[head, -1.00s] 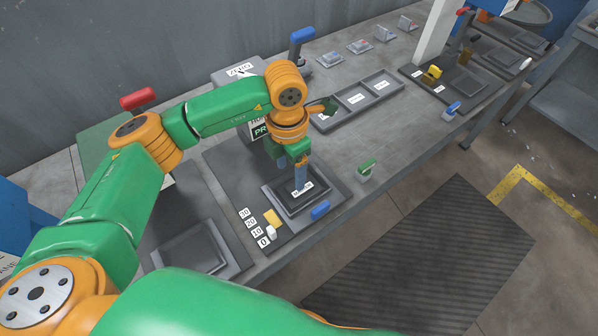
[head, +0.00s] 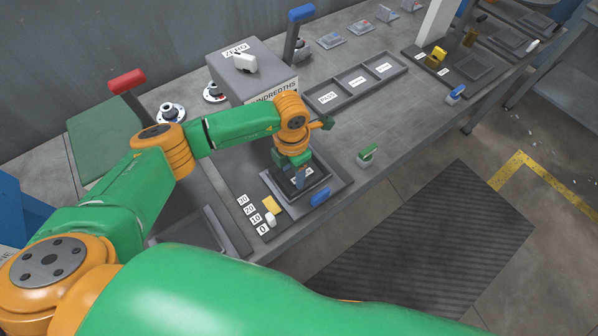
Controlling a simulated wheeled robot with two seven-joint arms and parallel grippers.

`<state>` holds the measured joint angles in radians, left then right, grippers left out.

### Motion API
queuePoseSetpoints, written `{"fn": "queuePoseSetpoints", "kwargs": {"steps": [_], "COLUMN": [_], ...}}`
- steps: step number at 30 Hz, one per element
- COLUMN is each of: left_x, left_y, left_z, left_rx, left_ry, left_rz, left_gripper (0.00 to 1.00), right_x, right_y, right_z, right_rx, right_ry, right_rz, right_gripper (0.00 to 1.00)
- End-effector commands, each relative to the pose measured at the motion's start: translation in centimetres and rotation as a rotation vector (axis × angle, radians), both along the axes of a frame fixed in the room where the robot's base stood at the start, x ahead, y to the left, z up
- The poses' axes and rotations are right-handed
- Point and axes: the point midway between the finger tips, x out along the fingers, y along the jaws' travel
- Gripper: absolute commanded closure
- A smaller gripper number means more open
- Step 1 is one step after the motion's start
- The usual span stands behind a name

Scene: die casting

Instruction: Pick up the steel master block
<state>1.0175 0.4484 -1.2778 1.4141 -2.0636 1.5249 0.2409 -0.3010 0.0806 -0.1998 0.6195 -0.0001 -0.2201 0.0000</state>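My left gripper (head: 298,178) points down over a dark, square-rimmed tray (head: 322,186) on the near part of the bench. Its fingers are at the tray's middle, close to a small white label. From this angle I cannot tell whether the fingers are apart or closed on something. I cannot make out the steel master block clearly; whatever lies between or behind the fingers is hidden by the gripper and wrist. My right gripper is not in view.
A grey box (head: 245,72) marked ZERO stands behind the arm, beside a blue-handled lever (head: 301,14). A three-part labelled tray (head: 357,83) lies to the right. A yellow piece (head: 271,205), blue handle (head: 320,197) and green-handled piece (head: 367,154) are near the front edge.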

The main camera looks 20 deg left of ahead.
Motion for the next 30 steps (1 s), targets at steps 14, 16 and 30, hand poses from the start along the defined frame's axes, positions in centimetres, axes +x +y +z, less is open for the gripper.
{"fn": "queuePoseSetpoints", "kwargs": {"steps": [14,16,30], "left_x": [0.1,0.1,-2.4], "left_y": [-0.1,0.0,-2.1], "left_z": [0.1,0.1,6.8], "left_rx": [-0.002,-0.002,-0.005], "left_ry": [-0.002,-0.002,-0.008], "left_rz": [0.0,0.0,-0.008], "left_gripper": [1.0,1.0,1.0], "right_x": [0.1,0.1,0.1], "right_y": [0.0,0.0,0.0], "right_z": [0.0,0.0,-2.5], "right_rx": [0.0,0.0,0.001], "right_ry": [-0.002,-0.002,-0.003], "right_rz": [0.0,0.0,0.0], "right_gripper": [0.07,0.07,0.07]}}
